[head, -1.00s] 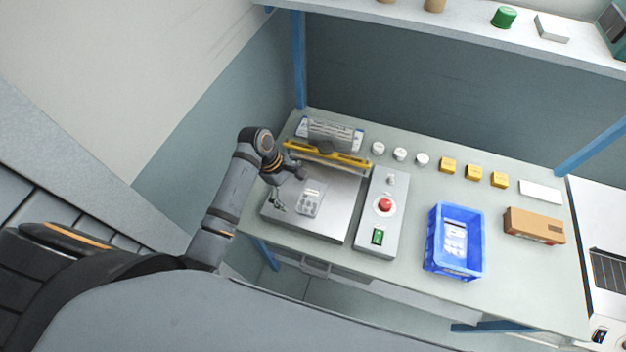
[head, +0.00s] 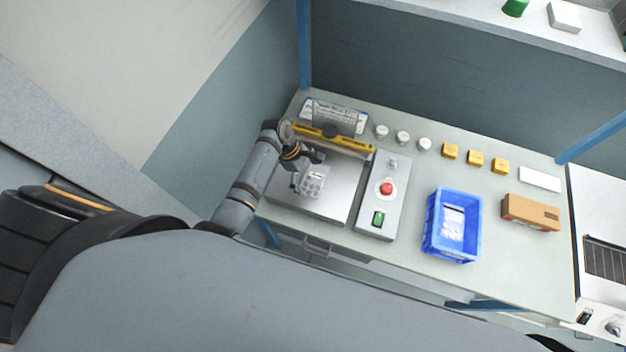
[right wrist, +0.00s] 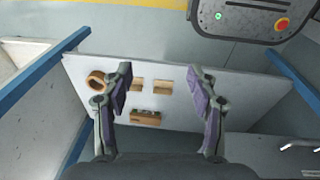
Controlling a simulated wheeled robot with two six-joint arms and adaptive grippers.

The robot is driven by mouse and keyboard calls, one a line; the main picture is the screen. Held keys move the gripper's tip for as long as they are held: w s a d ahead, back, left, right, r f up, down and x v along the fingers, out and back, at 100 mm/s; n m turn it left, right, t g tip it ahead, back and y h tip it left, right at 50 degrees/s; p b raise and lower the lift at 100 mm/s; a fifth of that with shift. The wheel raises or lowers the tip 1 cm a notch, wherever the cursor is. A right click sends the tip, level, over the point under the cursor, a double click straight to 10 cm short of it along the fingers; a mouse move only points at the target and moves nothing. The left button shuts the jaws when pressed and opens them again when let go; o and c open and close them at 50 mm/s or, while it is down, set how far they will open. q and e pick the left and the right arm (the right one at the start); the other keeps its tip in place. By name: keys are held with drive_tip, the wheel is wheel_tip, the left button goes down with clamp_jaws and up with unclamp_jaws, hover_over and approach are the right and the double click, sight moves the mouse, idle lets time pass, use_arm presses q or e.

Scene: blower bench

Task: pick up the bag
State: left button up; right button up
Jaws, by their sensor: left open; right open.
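A clear bag with small pale round items (head: 313,181) lies on the grey metal plate (head: 333,208) of the bench machine, at the left of the table in the head view. My left gripper (head: 306,172) is at the bag's left and upper edge, with its jaws open. It overlaps the bag in the picture; I cannot tell if the fingers touch it. My right gripper (right wrist: 160,95) is open and empty in the right wrist view, with a shelf of small items beyond it. The bag does not show there.
A yellow bar (head: 330,137) crosses behind the plate. A control box (head: 383,205) with a red button stands right of it. A blue crate (head: 428,240) holding pale packets and a cardboard box (head: 530,213) are further right. White lids and yellow blocks line the back.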

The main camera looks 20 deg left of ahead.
use_arm(q)
drive_tip(key=shift+x, duration=0.95)
drive_tip(key=c, duration=1)
drive_tip(key=shift+c, duration=0.3)
drive_tip(key=shift+w+r, duration=0.1)
drive_tip(key=shift+r, duration=0.05)
